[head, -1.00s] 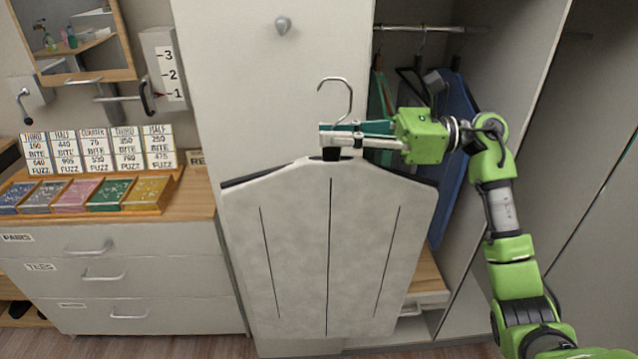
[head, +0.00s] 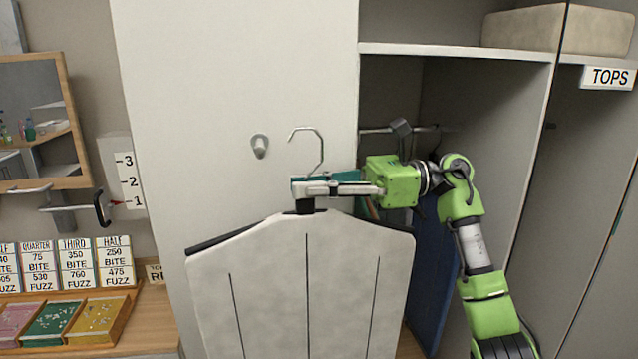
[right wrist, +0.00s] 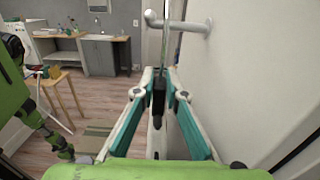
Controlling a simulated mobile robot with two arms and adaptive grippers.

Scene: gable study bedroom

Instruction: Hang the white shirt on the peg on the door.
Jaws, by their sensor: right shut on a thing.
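The white shirt (head: 270,285) hangs from a hanger with a grey wire hook (head: 321,150). My right gripper (head: 305,189) is shut on the hanger just below its hook and above the shirt's shoulders. The peg (head: 259,147) is a grey knob on the white door (head: 200,90). In the head view it is left of the hook, at about the same height. In the right wrist view the peg (right wrist: 185,23) juts from the door, close to the hook wire; I cannot tell if they touch. The shirt's lower part is cut off in the head view. No left gripper can be made out.
An open wardrobe with a shelf (head: 450,52), a storage box (head: 555,30) and hanging clothes (head: 432,270) stands right of the door. A height gauge (head: 127,175), mirror (head: 40,110) and card display (head: 75,265) are at left. The upper door face is clear.

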